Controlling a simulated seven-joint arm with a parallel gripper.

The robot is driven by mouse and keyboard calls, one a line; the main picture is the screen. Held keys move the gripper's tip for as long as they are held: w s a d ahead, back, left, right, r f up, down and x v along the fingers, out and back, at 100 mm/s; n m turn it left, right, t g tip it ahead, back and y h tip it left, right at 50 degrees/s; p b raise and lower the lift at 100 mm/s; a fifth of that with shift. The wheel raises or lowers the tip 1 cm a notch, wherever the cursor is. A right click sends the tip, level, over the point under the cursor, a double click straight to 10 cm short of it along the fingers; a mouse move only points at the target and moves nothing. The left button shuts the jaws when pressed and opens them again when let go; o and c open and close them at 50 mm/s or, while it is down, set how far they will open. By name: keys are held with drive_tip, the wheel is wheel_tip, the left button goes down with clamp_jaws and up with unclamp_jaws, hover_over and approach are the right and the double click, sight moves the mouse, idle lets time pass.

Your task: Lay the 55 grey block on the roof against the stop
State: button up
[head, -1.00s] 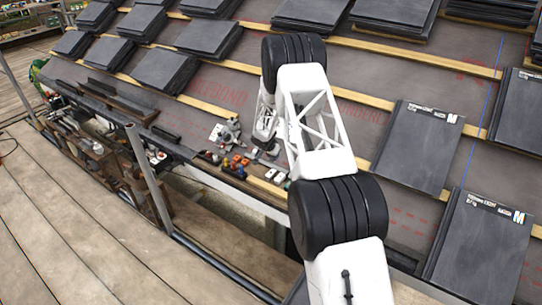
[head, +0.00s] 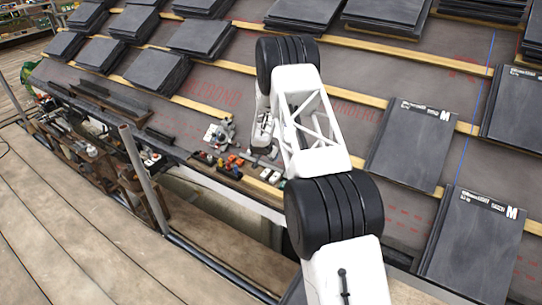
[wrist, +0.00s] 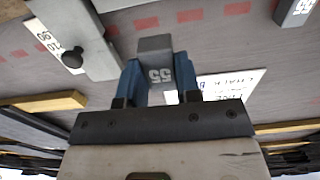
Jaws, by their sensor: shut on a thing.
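The grey block marked 55 (wrist: 155,45) is between the blue fingers of my gripper (wrist: 160,82) in the wrist view. The fingers are shut on its two sides, and its number faces the camera. The roof's grey underlay (wrist: 215,50) shows beyond the block; I cannot tell whether the block touches it. A grey metal piece with a black knob (wrist: 73,57) and a number scale lies left of the block, apart from it; it may be the stop. In the head view my arm hides the gripper and the block.
A white printed card (wrist: 225,85) lies right of the block. Another grey block (wrist: 295,12) is at the top right. Wooden battens (head: 355,97) cross the roof, with slate stacks (head: 157,72) and large slates (head: 410,143) on it. Small coloured items (head: 235,160) lie near the eave.

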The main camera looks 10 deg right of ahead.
sight(277, 162)
drive_tip(key=shift+x, duration=3.45)
drive_tip(key=shift+f, duration=0.25)
drive_tip(key=shift+s+a+f, duration=0.15)
drive_tip(key=o, duration=1)
drive_tip(key=shift+c, duration=0.2)
drive_tip(key=shift+v, duration=3.5)
